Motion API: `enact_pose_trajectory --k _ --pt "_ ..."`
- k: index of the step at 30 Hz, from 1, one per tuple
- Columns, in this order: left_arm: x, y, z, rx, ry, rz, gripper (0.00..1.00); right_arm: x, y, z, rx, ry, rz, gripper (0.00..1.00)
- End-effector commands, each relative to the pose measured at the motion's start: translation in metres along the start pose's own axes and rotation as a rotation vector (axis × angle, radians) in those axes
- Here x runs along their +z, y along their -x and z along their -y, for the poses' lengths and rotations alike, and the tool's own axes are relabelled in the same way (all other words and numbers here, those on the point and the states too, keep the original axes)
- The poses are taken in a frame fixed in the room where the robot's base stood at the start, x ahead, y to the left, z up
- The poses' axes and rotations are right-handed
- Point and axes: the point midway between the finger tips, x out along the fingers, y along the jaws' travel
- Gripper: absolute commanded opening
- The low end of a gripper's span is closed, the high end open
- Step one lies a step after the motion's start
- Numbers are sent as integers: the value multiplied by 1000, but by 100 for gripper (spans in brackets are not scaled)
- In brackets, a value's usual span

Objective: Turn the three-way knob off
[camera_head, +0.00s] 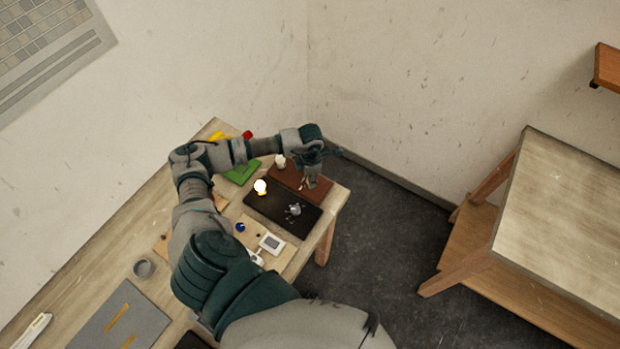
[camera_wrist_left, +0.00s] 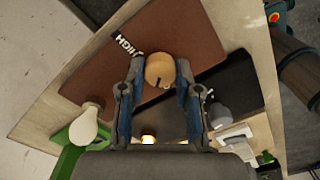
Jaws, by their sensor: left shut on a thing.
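The three-way knob (camera_wrist_left: 160,70) is round and tan, with a small dark mark on its top. It sits on a brown board (camera_wrist_left: 105,65), near a black label reading HIGH (camera_wrist_left: 126,43). My left gripper (camera_wrist_left: 157,75) has its fingers on either side of the knob and is shut on it. In the head view my left gripper (camera_head: 312,180) is over the right end of the brown board (camera_head: 290,174), hiding the knob. A pale bulb (camera_head: 280,160) at the far end of this board looks unlit. My right gripper is not in view.
Beside the brown board lies a black board (camera_head: 270,207) with a glowing bulb (camera_head: 260,186) and a grey knob (camera_head: 294,209). A green board (camera_head: 240,173) and a white device with a screen (camera_head: 271,243) are near. A second table (camera_head: 565,220) stands at right.

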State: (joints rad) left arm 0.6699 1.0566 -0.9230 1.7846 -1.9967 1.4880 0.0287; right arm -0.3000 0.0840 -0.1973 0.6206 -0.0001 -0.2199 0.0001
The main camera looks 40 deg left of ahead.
Motion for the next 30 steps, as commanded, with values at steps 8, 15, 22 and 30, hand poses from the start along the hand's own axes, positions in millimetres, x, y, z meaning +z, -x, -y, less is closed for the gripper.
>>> enact_pose_trajectory --k 8,15,22,30 --pt "2 1 -3 6 262 8 0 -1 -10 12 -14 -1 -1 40" --pt "2 2 -3 6 460 10 0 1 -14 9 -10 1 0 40" --pt "1 3 -3 6 595 10 0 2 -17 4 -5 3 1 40" --pt "1 3 -2 5 672 8 0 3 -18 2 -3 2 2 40"
